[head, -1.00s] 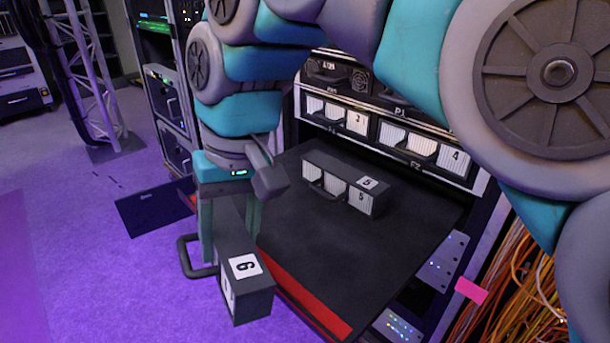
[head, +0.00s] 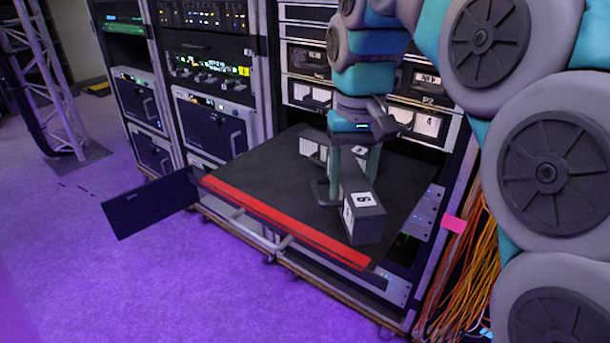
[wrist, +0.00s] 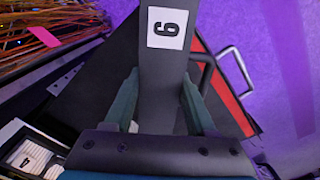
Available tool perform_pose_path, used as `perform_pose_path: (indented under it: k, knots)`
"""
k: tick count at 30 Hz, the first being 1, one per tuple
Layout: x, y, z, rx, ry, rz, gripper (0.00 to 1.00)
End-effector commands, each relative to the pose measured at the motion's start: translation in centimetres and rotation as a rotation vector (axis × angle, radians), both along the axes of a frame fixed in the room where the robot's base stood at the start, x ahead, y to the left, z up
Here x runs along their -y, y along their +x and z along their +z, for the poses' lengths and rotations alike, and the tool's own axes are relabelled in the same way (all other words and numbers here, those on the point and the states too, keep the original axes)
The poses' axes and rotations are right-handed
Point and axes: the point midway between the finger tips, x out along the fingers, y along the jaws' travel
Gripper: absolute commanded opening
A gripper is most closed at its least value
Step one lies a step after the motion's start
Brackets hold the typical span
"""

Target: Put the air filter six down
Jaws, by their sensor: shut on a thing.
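The air filter six (head: 366,222) is a dark box with a white "6" label; it also shows in the wrist view (wrist: 164,75). My gripper (head: 350,180) points down and is shut on it, with a finger on each side in the wrist view (wrist: 160,98). The filter is over the right part of the black pull-out shelf (head: 255,182), near its red front edge. I cannot tell whether it touches the shelf. Another filter (head: 308,148), labelled 5 earlier, sits farther back on the shelf, partly hidden by my gripper.
Filters, one marked 4 (head: 428,124), fill rack slots behind the shelf. A dark panel (head: 150,204) sticks out left of the shelf. Orange cables (head: 462,270) hang at the right near a pink tag (head: 453,224). The shelf's left part is clear.

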Motion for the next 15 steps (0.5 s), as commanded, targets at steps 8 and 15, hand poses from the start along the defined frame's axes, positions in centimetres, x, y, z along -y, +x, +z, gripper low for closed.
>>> perform_pose_path:
  k: [8, 15]
  knots:
    - [-4.0, 4.5, -0.6, -0.003, -0.001, 0.003, 0.00]
    - [-6.9, 7.7, -0.9, -0.002, -0.001, 0.003, 0.00]
